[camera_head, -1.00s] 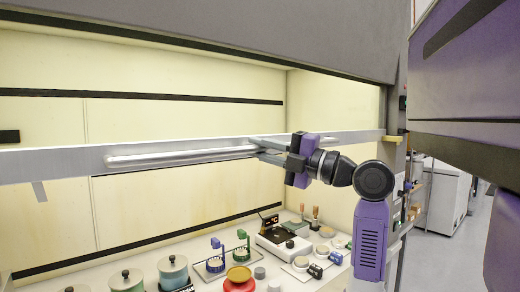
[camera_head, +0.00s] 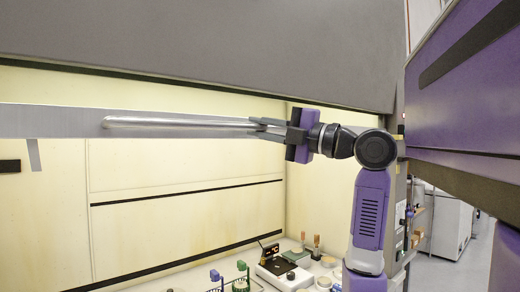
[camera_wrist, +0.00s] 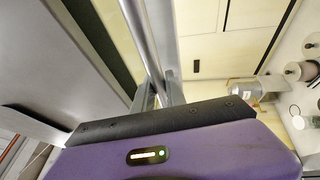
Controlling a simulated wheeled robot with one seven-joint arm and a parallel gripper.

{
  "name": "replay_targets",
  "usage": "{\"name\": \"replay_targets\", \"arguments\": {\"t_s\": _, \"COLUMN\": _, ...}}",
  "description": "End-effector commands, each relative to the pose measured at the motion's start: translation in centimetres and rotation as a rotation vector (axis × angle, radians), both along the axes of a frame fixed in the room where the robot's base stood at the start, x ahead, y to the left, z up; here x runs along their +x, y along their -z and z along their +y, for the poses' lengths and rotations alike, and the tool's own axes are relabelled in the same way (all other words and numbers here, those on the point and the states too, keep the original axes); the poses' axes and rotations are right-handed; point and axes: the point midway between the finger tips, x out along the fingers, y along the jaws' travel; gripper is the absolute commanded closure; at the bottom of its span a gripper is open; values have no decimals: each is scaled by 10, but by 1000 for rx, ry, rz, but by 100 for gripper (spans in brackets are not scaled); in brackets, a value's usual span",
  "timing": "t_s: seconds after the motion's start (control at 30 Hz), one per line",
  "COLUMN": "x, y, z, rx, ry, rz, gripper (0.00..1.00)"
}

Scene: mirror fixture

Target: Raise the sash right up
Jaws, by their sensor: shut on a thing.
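The sash's grey lower rail (camera_head: 60,121) runs across the hood opening, with a long silver bar handle (camera_head: 180,122) on its face. My gripper (camera_head: 268,127) is shut on the right end of this handle. In the wrist view the handle (camera_wrist: 143,40) runs up from between my gripper's fingers (camera_wrist: 158,92). The rail stands a little below the dark lower edge of the grey hood front (camera_head: 200,40). The exact finger contact is small and partly hidden by the gripper body.
Inside the hood, a balance-like device (camera_head: 282,270), blue and green clamps and small jars stand on the worktop. Shelves and a white cabinet (camera_head: 450,222) are at the right, outside the hood. The space below the rail is open.

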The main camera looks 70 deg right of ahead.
Motion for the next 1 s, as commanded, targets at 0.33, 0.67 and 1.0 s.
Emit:
{"name": "replay_targets", "arguments": {"t_s": 0.33, "x": -1, "y": -26, "z": 0, "rx": 0, "ry": 1, "rz": -2, "gripper": 100}}
{"name": "replay_targets", "arguments": {"t_s": 0.67, "x": -1, "y": -25, "z": 0, "rx": 0, "ry": 1, "rz": -1, "gripper": 72}}
{"name": "replay_targets", "arguments": {"t_s": 1.0, "x": 0, "y": -24, "z": 0, "rx": 0, "ry": 0, "rz": 1, "gripper": 62}}
